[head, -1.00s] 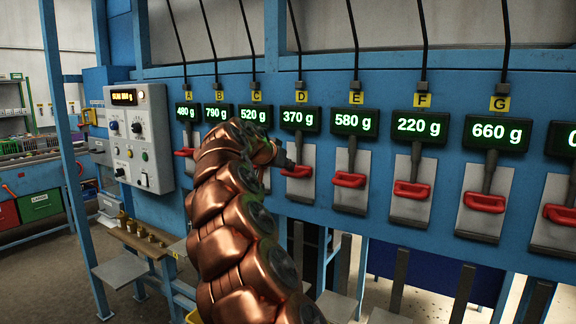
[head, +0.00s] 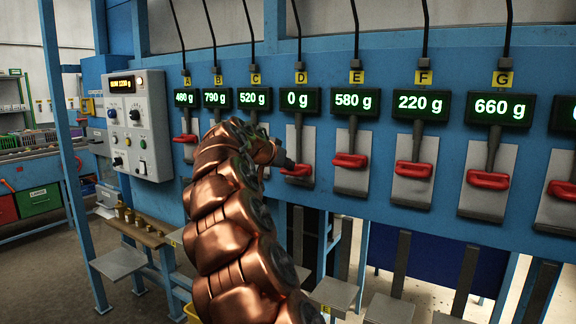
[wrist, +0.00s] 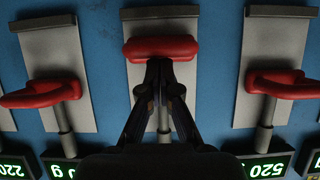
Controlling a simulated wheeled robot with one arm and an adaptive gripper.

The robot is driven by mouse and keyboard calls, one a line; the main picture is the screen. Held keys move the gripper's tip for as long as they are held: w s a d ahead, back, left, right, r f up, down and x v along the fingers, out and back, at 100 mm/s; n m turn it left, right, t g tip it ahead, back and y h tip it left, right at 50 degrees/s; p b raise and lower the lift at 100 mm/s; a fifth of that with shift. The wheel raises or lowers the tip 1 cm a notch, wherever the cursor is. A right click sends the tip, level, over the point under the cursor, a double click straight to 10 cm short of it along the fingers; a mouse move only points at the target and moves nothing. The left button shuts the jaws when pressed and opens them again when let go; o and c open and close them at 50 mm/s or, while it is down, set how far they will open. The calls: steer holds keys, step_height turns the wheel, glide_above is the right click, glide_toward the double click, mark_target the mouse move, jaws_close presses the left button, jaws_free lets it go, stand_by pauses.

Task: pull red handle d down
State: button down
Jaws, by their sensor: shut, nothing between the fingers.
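Red handle D (head: 297,170) sits on its grey plate under the yellow D tag (head: 300,77), low on the plate. Its display (head: 298,100) reads 0 g. In the wrist view, which is upside down, handle D (wrist: 160,48) is farther along its plate than its neighbours, so it is lower. My gripper (head: 285,163) is at handle D's left side in the head view. In the wrist view its fingertips (wrist: 164,64) are together at the handle's upper side, touching or very close. Nothing is held between them. My arm hides handle C in the head view.
Red handle E (head: 350,160) and red handle F (head: 413,169) stand to the right, with red handle C (wrist: 284,86) on the other side. A grey control box (head: 139,125) with an amber display is at left. Small grey shelves (head: 334,293) stick out below the panel.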

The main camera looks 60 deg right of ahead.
mark_target(288, 173)
steer(key=shift+f, duration=0.35)
steer(key=r, duration=0.1)
steer(key=r+p, duration=0.2)
steer(key=r, duration=0.1)
steer(key=shift+w+d+r, duration=0.1)
steer(key=shift+d, duration=0.25)
steer(key=b+v, duration=0.2)
steer(key=v, duration=0.8)
steer(key=shift+r+b, duration=0.25)
steer(key=shift+b, duration=0.1)
steer(key=shift+d, duration=0.1)
steer(key=s+a+f+n+y, duration=0.3)
steer(key=a+f, duration=0.5)
steer(key=a, duration=0.2)
steer(key=s+a+f+n+y, duration=0.35)
steer(key=a+f, duration=0.45)
steer(key=a, duration=0.3)
steer(key=s+a+f+n+y, duration=0.3)
steer(key=a+f+n, duration=0.1)
steer(key=a+f, duration=0.5)
steer(key=s+a+f+n+g+y, duration=0.1)
steer(key=s+a+f+n, duration=0.2)
steer(key=s+a+f, duration=0.3)
steer(key=s+a+f+n+g+y+p, duration=0.1)
steer(key=s+a+f+n, duration=0.3)
steer(key=s+a, duration=0.6)
steer(key=shift+a+f+y, duration=0.65)
steer(key=shift+a+f, duration=0.35)
steer(key=shift+a, duration=0.05)
